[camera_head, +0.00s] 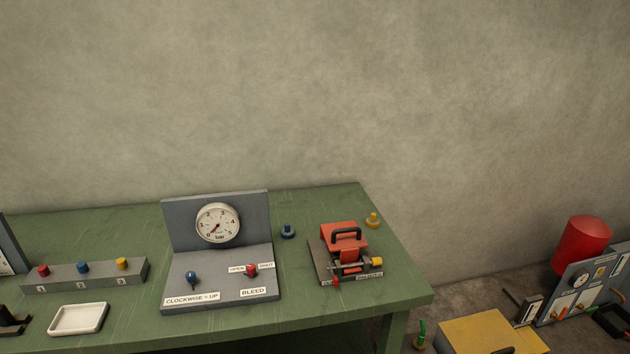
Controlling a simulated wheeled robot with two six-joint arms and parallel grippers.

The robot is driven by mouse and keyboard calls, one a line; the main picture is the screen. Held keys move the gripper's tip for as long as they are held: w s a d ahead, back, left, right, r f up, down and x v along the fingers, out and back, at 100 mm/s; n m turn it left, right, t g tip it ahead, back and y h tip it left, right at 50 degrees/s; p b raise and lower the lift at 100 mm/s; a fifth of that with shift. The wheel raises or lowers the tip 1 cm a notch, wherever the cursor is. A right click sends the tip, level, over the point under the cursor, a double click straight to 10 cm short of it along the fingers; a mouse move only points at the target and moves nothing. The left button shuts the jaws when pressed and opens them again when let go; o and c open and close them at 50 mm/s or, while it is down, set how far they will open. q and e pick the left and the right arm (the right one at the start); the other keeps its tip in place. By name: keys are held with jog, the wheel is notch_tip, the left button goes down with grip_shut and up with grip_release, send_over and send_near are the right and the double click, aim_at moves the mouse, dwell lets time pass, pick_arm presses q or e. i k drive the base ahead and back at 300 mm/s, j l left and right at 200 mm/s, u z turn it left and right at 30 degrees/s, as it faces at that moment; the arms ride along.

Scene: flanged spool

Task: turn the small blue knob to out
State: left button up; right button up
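A blue knob (191,278) stands on the sloped front of the grey gauge panel (217,262), above a label reading "CLOCKWISE = UP". A second small blue knob-like piece (287,231) stands on the green table, right of the panel. A third blue piece (82,267) sits in the middle of a grey block (60,282), between a red and a yellow one. I cannot read an "out" mark beside any of them. The small labels by the red device are too small to read surely. Neither of my grippers is in view.
The green table (330,310) also bears a red knob (251,269) labelled "OPEN" and "SHUT", a red device with a black handle (344,250), a yellow knob (373,220) and a white tray (78,319). A yellow box (480,333) and red cylinder (581,244) stand right.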

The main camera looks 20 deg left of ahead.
aim_at(190, 277)
jog(key=l+u, duration=0.1)
jog(key=u, duration=1.15)
